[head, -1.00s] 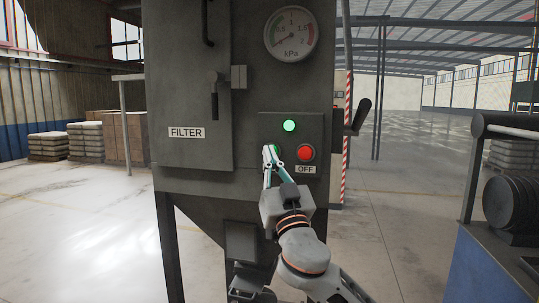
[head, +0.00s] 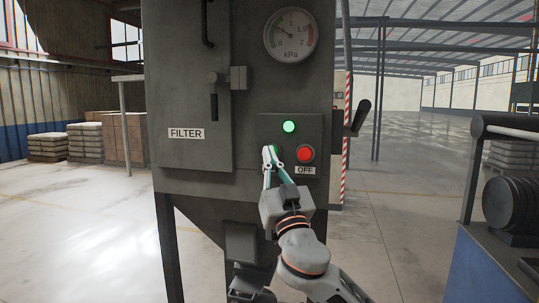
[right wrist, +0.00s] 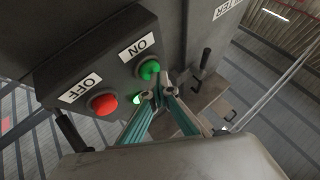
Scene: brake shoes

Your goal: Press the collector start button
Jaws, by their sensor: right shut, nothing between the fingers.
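The grey control box (head: 315,132) is on the front of the filter cabinet. It carries a lit green lamp (head: 289,127), a red OFF button (head: 305,153) and, to its left, a green button. The green button, labelled ON, shows in the right wrist view (right wrist: 149,69); in the head view the fingers mostly hide it and its label. My right gripper (head: 269,150) is shut and empty, its fingertips at the green button. The fingertips also show in the right wrist view (right wrist: 158,92), close to the button; contact cannot be told. My left gripper is not in view.
A pressure gauge (head: 291,35) above reads near 0.5 kPa. A door handle (head: 214,93) sticks out at the upper left of the box and a black lever (head: 361,117) at the right. A blue machine (head: 480,270) stands at the right.

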